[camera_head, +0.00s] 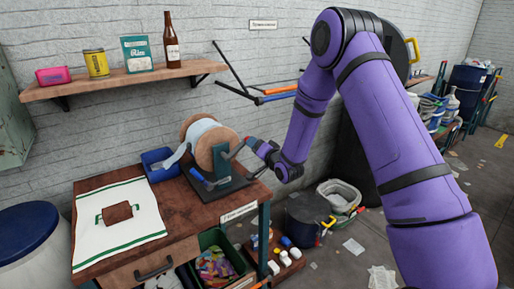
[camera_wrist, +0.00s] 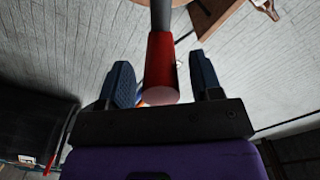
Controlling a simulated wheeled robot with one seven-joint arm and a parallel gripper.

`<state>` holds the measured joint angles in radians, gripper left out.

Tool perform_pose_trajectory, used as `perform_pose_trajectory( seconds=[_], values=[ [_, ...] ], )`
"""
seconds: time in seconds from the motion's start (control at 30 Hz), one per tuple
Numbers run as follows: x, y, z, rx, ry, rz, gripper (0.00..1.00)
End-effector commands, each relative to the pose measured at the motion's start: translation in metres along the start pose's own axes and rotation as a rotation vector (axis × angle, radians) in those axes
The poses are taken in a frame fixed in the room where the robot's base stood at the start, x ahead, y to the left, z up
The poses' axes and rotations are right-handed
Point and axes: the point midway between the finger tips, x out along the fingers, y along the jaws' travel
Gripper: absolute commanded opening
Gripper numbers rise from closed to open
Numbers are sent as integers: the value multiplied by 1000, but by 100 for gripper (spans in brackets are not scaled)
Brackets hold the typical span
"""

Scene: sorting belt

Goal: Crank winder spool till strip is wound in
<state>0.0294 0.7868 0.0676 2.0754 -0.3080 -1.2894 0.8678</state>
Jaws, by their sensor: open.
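The winder spool (camera_head: 207,141) has wooden end discs and a pale strip wound on its core. It stands on a dark base (camera_head: 216,186) at the back right of the wooden bench. A length of the strip (camera_head: 175,155) hangs from the spool's left side toward a blue bin. My gripper (camera_head: 256,146) is to the right of the spool, at the crank handle. In the wrist view the crank's red grip (camera_wrist: 162,68) on a grey rod lies between the two fingers of my open gripper (camera_wrist: 165,82). A gap shows on each side of the grip.
A blue bin (camera_head: 153,171) stands left of the spool. A white cloth (camera_head: 92,232) with a brown piece (camera_head: 117,212) covers the bench's left part. A wall shelf (camera_head: 110,80) holds a bottle, tins and boxes. A green crate (camera_head: 240,262) sits below the bench's right side.

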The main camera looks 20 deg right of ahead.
Motion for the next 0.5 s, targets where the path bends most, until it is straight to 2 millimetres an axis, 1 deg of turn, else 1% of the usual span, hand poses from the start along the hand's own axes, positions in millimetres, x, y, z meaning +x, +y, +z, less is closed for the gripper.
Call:
perform_pose_trajectory(
  seconds=[0.23,0.27,0.3,0.37,0.4,0.47,0.5],
  values=[
    [1,0,0,0,0,1,59],
    [1,0,0,1,0,1,54],
    [1,0,0,1,0,1,45],
    [1,0,0,1,0,0,31],
    [1,0,0,1,0,0,22],
    [0,0,0,1,0,0,8],
    [0,0,0,1,0,0,0]
  ],
)
